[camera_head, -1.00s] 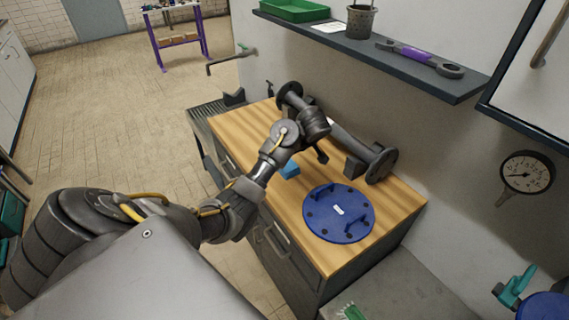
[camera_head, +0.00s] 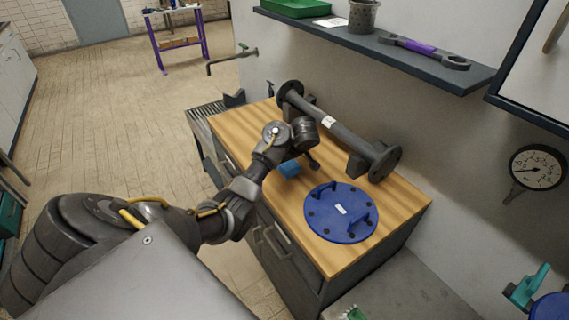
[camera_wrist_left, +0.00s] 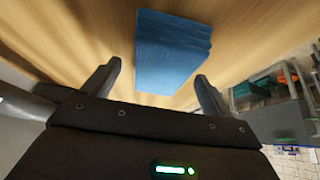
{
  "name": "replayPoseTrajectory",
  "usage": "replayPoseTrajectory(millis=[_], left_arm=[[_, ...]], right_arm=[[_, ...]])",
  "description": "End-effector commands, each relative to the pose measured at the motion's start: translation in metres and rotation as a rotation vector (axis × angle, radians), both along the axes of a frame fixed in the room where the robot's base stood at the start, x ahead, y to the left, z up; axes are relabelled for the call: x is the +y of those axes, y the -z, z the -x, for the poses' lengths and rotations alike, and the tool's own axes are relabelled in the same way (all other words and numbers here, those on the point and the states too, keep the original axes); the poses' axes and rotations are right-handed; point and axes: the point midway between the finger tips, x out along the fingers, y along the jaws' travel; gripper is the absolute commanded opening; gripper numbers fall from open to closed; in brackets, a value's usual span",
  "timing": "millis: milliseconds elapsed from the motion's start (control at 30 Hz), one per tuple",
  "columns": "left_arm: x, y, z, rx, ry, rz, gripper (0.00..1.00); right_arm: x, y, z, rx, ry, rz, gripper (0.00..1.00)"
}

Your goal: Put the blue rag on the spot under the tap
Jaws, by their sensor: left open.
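The blue rag (camera_head: 289,168) is a folded block on the wooden worktop, partly hidden by my left arm in the head view. My left gripper (camera_head: 312,163) is open just above the worktop, close beside the rag. In the left wrist view the layered rag (camera_wrist_left: 172,50) lies ahead of the gripper (camera_wrist_left: 158,88), between the lines of its two open fingers, and is not gripped. The tap (camera_head: 232,61) sticks out from the wall at the far end, past the worktop. A slatted drain surface (camera_head: 206,113) lies below it; no separate spot can be made out.
A dark flanged pipe (camera_head: 335,124) lies along the back of the worktop (camera_head: 235,125). A blue round flange cover (camera_head: 326,222) with handles lies at the near end. A shelf (camera_head: 400,55) with a purple-handled wrench overhangs the back. The worktop's far left part is clear.

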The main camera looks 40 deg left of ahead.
Motion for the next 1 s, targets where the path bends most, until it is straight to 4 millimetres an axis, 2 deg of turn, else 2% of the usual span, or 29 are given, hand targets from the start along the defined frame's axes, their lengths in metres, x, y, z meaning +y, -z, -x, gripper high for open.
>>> replayPoseTrajectory(millis=[867,1000], left_arm=[[0.0001,0.0048,0.0003,0.001,-0.001,-0.001,0.85],[0.0,0.0048,0.0002,0.001,-0.001,-0.001,0.7]], right_arm=[[0.0,0.0012,-0.0014,-0.002,0.0,0.0,0.85],[0.0,0.0012,-0.0015,-0.002,0.0,0.0,0.85]])
